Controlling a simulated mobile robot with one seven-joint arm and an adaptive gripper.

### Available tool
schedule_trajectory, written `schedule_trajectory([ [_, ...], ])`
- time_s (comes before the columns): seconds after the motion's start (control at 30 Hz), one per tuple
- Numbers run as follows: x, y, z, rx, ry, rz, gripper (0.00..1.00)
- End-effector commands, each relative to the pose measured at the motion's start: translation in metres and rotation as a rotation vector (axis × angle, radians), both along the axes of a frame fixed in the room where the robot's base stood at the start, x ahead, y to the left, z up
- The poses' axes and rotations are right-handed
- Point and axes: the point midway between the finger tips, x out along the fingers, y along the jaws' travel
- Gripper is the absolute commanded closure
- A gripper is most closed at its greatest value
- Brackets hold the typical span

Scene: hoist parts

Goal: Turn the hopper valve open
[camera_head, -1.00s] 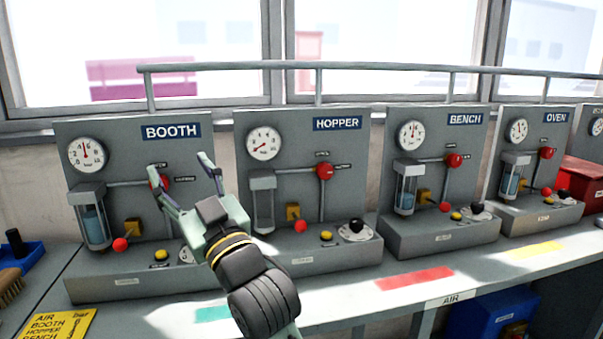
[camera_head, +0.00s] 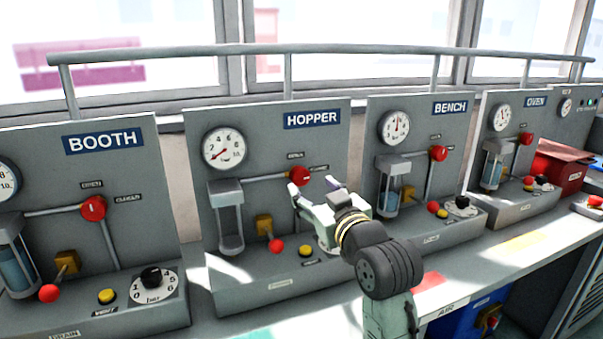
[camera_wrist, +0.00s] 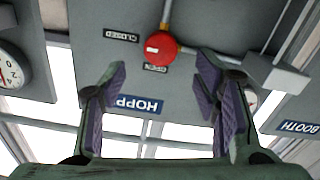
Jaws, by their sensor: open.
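The HOPPER panel (camera_head: 265,135) stands upright in the middle of the head view. Its valve is a round red knob (camera_head: 300,175) on a grey pipe, with OPEN above it and CLOSED to its right. The knob also shows in the wrist view (camera_wrist: 161,47), upside down, with a small pale mark on its face. My gripper (camera_head: 312,186) is open and empty in front of the panel, just below and right of the knob. In the wrist view the knob lies beyond and between the spread fingertips (camera_wrist: 163,68); no contact shows.
The hopper gauge (camera_head: 224,148) has its needle at the low end. Below are a clear bowl (camera_head: 230,230), a red-tipped yellow lever (camera_head: 276,246) and a yellow button (camera_head: 306,251). BOOTH (camera_head: 130,190) and BENCH (camera_head: 450,130) panels flank it. A rail (camera_head: 350,49) runs above.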

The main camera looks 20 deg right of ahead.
Motion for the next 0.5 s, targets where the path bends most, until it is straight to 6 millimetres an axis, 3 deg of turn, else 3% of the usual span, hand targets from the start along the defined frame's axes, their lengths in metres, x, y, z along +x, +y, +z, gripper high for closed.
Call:
schedule_trajectory([
  [0.2, 0.041, 0.002, 0.002, -0.001, 0.002, 0.002, 0.44],
  [0.5, 0.066, 0.003, 0.001, -0.001, 0.0, 0.0, 0.44],
])
